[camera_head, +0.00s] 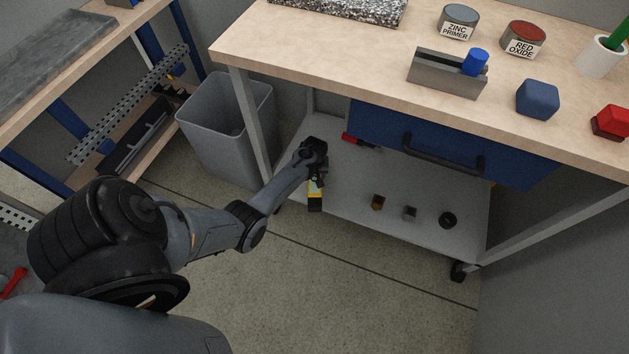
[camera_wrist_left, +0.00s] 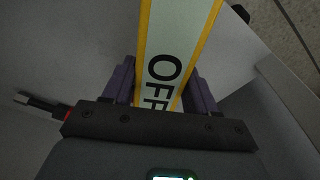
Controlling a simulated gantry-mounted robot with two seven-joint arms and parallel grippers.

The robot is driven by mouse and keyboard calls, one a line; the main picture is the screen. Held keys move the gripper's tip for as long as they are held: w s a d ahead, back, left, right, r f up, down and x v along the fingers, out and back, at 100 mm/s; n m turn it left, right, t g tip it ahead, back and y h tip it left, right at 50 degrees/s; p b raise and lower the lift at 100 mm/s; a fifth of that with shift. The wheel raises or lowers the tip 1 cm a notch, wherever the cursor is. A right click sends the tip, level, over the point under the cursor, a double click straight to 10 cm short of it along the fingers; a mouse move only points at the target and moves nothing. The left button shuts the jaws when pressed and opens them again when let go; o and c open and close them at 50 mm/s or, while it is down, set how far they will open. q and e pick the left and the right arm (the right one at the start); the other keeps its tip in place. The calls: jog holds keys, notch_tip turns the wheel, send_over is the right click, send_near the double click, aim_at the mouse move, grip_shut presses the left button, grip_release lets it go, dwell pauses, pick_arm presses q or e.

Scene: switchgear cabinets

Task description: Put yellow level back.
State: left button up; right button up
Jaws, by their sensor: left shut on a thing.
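The yellow level (camera_head: 315,197) shows as a short yellow and black piece below my left gripper (camera_head: 315,170), over the left part of the cart's grey lower shelf (camera_head: 343,190). In the left wrist view the level (camera_wrist_left: 182,35) has yellow edges and a pale face with the letters "OFF". The dark fingers of my left gripper (camera_wrist_left: 160,88) are shut on it, one on each side. The level's far end runs out of the wrist view. I cannot tell whether it touches the shelf. My right gripper is in neither view.
A wooden worktop (camera_head: 330,60) and blue drawer (camera_head: 450,145) overhang the shelf. A red-handled tool (camera_head: 360,142) lies behind my gripper. Several small parts, including a black ring (camera_head: 447,220), sit right on the shelf. A grey bin (camera_head: 225,130) stands left of the cart leg.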

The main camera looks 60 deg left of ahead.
aim_at(315, 179)
pick_arm(q)
jog(key=shift+f+b, duration=1.4)
jog(key=shift+f, duration=0.4)
jog(key=shift+w+f, duration=0.1)
jog(key=shift+f, duration=0.05)
jog(key=o, duration=1.3)
jog(key=shift+o, duration=0.2)
